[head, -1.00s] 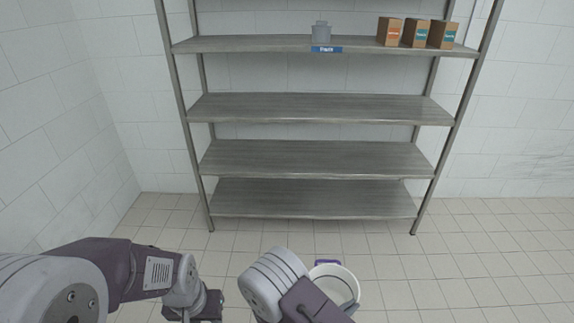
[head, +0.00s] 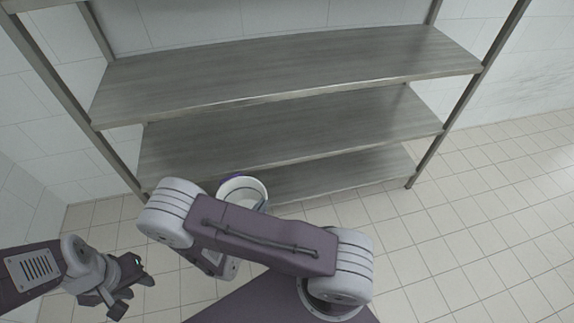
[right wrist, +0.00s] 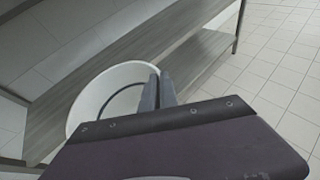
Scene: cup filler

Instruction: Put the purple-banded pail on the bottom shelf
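The purple-banded pail (head: 257,186) is white and open-topped, with a bit of purple at its rim. In the head view it is partly behind my right arm, in front of the shelving's left part. The right wrist view shows the pail (right wrist: 88,95) with a thin dark handle curving across its mouth. My right gripper (right wrist: 158,92) has its fingers close together at the pail's rim and appears shut on it; the head view hides it. The bottom shelf (head: 345,172) is bare where visible. My left gripper (head: 135,296) is empty, fingers apart, at the lower left.
The middle shelf (head: 330,125) and the one above it (head: 290,72) are bare and overhang the bottom shelf. Metal posts stand at the left (head: 60,90) and right (head: 465,105) of the rack. The tiled floor to the right (head: 480,220) is clear.

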